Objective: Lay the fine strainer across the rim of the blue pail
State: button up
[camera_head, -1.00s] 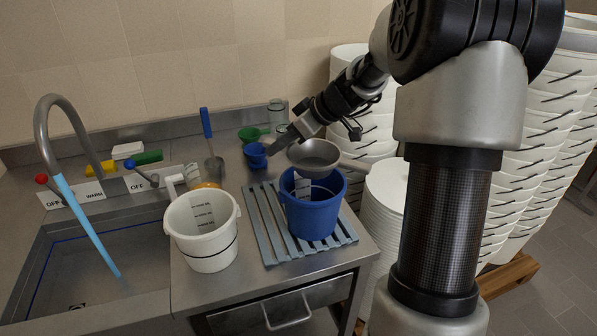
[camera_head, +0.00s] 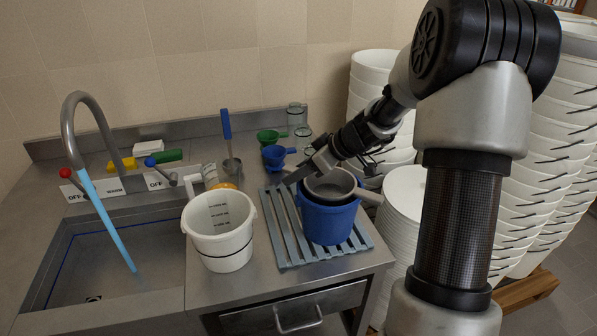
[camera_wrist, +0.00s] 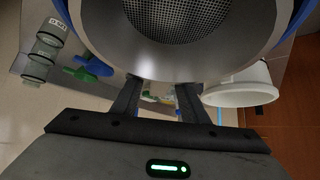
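The fine strainer (camera_head: 326,184), a grey metal bowl with a handle (camera_head: 368,196), is at the mouth of the blue pail (camera_head: 328,222). Its handle points right past the pail's rim. In the wrist view the strainer's mesh (camera_wrist: 178,14) and broad metal rim fill the top, with slivers of blue pail at the edges. My gripper (camera_head: 300,176) is at the strainer's upper left edge. In the wrist view its two fingers (camera_wrist: 158,88) stand apart, with their tips hidden at the strainer's edge. I cannot tell whether they hold it.
The blue pail stands on a slatted grey rack (camera_head: 290,250). A white bucket (camera_head: 218,235) stands left of it, beside the sink and tap (camera_head: 75,125). Blue (camera_head: 273,156) and green (camera_head: 270,137) funnels and glass jars are behind. Stacked white tubs (camera_head: 405,215) stand at right.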

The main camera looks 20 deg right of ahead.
jog(key=v, duration=1.2)
jog(key=shift+r+b, duration=0.1)
jog(key=shift+b, duration=0.3)
dwell(0.9)
